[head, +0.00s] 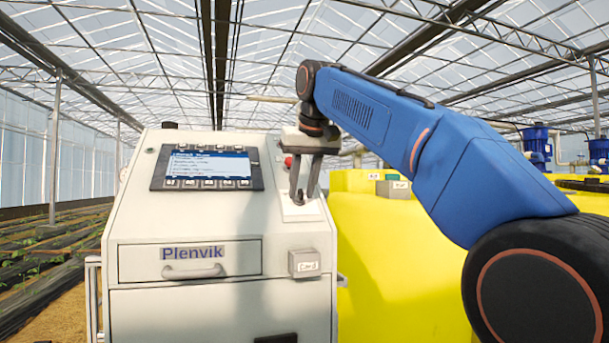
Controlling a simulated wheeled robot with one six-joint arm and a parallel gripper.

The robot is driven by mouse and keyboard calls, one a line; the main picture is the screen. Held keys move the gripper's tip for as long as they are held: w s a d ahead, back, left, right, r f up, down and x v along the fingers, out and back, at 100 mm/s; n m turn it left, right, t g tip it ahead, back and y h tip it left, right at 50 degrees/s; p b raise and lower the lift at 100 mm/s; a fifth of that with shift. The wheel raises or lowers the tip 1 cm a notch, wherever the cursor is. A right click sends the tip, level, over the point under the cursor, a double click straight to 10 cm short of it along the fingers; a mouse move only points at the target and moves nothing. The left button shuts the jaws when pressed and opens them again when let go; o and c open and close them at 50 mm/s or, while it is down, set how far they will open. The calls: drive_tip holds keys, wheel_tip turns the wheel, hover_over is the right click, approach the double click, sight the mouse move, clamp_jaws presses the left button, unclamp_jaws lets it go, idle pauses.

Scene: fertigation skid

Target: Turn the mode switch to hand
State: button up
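My gripper (305,193) points down at the right part of the sloping front of the white cabinet (190,300). Its two fingers are apart, with a pale gap between them. The fingertips are at a light plate (300,212) on the panel, where a small dark part shows by the left fingertip. This may be the mode switch, but the fingers cover most of it, and its handle direction and position labels cannot be read. I cannot tell whether the fingers touch it.
A red button (288,162) sits just up and left of the fingers. A lit display (208,168) with keys is further left. A drawer with a handle (192,272) and a small labelled box (305,263) are below. Yellow tanks (395,270) stand close on the right.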

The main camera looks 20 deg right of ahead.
drive_tip(key=v, duration=1.1)
drive_tip(key=shift+s+r, duration=0.2)
drive_tip(key=shift+r, duration=0.1)
drive_tip(key=shift+f, duration=0.1)
